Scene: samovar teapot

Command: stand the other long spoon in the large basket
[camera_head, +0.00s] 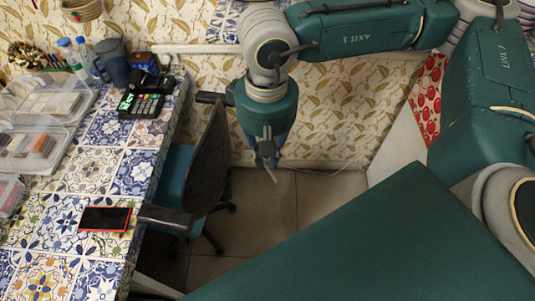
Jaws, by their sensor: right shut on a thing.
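My right gripper (267,158) hangs pointing down in the middle of the view, over the floor in front of the papered wall. It is shut on a thin, pale, stick-like thing, which looks like the long spoon (272,175). Only a short tilted piece of it shows below the fingers; its bowl cannot be made out. A woven basket (83,9) is cut off by the top edge at the left; I cannot tell whether it is the large basket. It is well apart from my right gripper. My left gripper is not in view.
A tiled table (90,170) at the left holds a red-edged phone (105,218), a card terminal (141,105), bottles and clear plastic boxes (36,145). An office chair (200,175) stands between table and gripper. Bare floor (285,205) lies below the gripper.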

